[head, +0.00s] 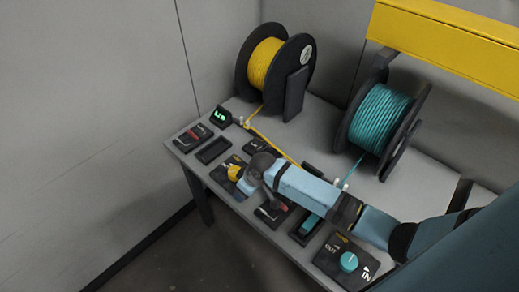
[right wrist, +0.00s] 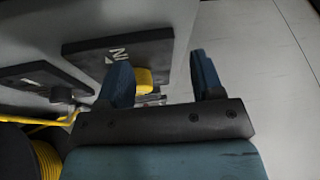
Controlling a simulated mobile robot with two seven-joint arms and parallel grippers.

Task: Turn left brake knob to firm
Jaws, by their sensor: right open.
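The left brake knob (head: 234,172) is yellow and sits on a dark plate (head: 222,178) at the front left of the bench. In the right wrist view the yellow knob (right wrist: 145,77) shows beside the left-hand finger, which hides part of it. The plate (right wrist: 88,47) there carries the letters "IN". My right gripper (right wrist: 162,80) is open and empty, with its fingers close to the knob; I cannot tell whether they touch it. In the head view my right arm reaches in from the right, and its gripper (head: 246,184) is beside the knob. My left gripper is not in view.
A yellow spool (head: 265,63) and a teal spool (head: 381,118) stand at the back. A teal knob (head: 348,261) is at the front right. A small green display (head: 221,116) and other dark plates line the bench (head: 330,125). A yellow beam (head: 450,40) hangs above right.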

